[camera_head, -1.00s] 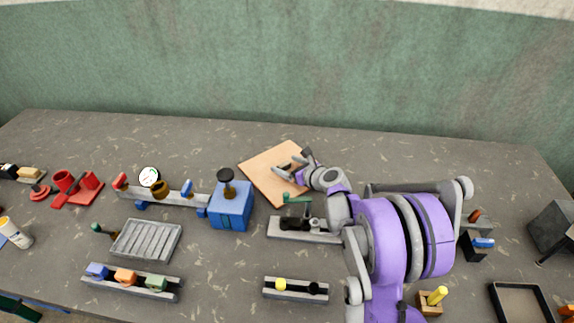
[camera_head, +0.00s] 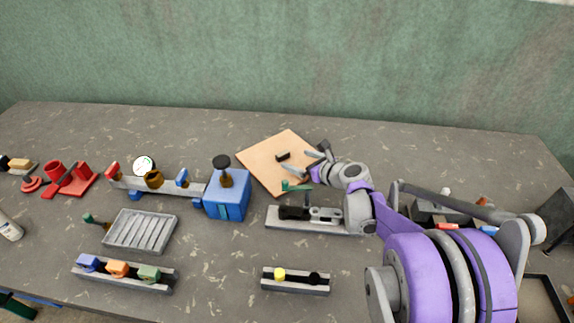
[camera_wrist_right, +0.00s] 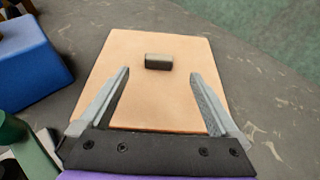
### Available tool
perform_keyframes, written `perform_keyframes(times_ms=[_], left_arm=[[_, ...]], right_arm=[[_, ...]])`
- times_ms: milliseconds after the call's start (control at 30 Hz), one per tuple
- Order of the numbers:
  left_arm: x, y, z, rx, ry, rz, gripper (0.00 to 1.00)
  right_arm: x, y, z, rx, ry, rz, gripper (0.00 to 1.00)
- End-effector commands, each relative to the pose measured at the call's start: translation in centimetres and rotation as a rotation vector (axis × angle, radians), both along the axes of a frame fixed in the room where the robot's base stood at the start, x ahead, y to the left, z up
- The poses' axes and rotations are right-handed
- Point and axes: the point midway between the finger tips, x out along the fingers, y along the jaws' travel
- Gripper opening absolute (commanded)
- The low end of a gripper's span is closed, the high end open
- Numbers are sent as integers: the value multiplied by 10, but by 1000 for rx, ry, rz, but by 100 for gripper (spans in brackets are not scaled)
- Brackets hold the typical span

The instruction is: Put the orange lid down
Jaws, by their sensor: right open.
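The orange lid (camera_head: 264,165) is a flat, light-orange square plate with a small dark handle (camera_head: 284,155) on top. My right gripper (camera_head: 299,162) is open and empty over the right part of the lid, apart from the handle. Its two fingers also show spread in the wrist view (camera_wrist_right: 161,74). My left gripper is not in view.
A blue box (camera_head: 228,200) with a dark knob stands left of the lid. A grey fixture with a green lever (camera_head: 297,212) is in front of the lid. A ribbed grey tray (camera_head: 140,231) lies at left. The table behind the lid is clear.

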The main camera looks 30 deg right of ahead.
Motion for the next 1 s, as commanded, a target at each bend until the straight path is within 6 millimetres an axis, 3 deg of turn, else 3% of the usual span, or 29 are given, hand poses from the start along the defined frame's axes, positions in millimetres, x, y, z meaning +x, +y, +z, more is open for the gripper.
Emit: perform_keyframes(times_ms=[500, 800, 1000], left_arm=[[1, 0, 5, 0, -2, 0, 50], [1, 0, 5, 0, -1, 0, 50], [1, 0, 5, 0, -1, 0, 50]], right_arm=[[60, 11, -19, 0, -1, 0, 98], [64, 11, -21, 0, -1, -1, 98], [64, 11, -21, 0, -1, -1, 62]])
